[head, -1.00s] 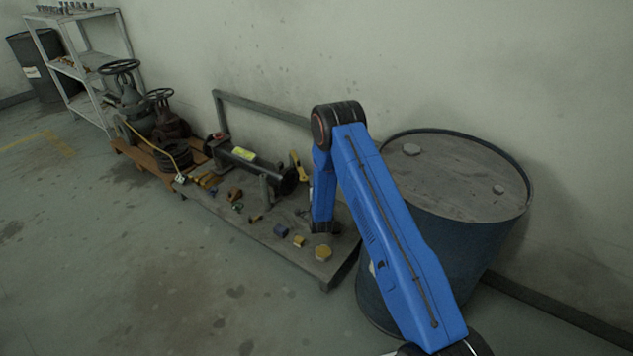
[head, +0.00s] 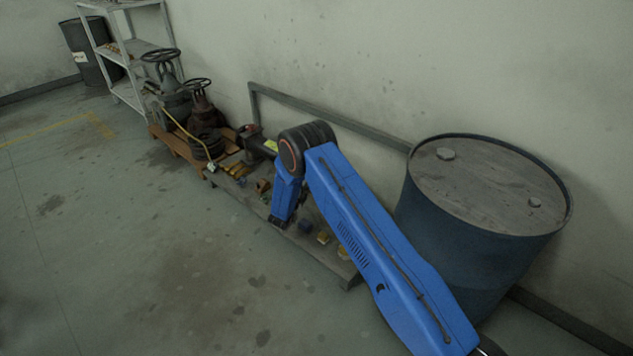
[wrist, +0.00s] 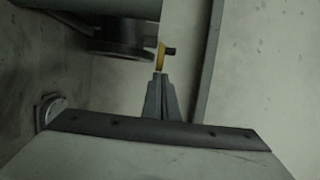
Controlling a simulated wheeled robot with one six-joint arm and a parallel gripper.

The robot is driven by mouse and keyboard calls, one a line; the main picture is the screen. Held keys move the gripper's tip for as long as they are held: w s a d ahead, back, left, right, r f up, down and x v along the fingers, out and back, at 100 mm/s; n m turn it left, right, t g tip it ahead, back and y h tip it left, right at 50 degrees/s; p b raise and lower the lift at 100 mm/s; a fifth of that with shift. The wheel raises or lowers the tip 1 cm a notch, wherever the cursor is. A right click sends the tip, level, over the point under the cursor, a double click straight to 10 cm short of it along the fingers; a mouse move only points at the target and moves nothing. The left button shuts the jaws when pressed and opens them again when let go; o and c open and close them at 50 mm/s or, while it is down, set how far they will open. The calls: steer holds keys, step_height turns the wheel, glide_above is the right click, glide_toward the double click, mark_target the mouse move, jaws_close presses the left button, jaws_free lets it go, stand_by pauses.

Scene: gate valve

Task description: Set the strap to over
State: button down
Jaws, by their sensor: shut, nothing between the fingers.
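My gripper (wrist: 161,78) is shut and empty in the wrist view. Its tips end just short of a thin yellow piece (wrist: 160,58) with a dark stub, beside a dark flange (wrist: 122,47) on a pipe; I cannot tell whether they touch. I cannot tell whether this yellow piece is the strap. In the head view my arm hides the gripper and most of the pipe (head: 262,146). A yellow cord (head: 185,130) hangs from the grey valve (head: 174,103) on the orange pallet (head: 171,143).
A low bench (head: 318,261) holds several small yellow, brown and blue parts. A blue drum (head: 450,235) stands to its right, and a grey rail (head: 330,118) runs behind it. A rusty valve (head: 205,110) stands beside the grey one. The floor at front left is clear.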

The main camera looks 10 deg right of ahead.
steer(key=w+a, duration=0.3)
steer(key=a, duration=0.2)
steer(key=shift+a, duration=0.15)
steer(key=shift+w, duration=0.1)
steer(key=shift+a, duration=0.1)
stand_by(0.3)
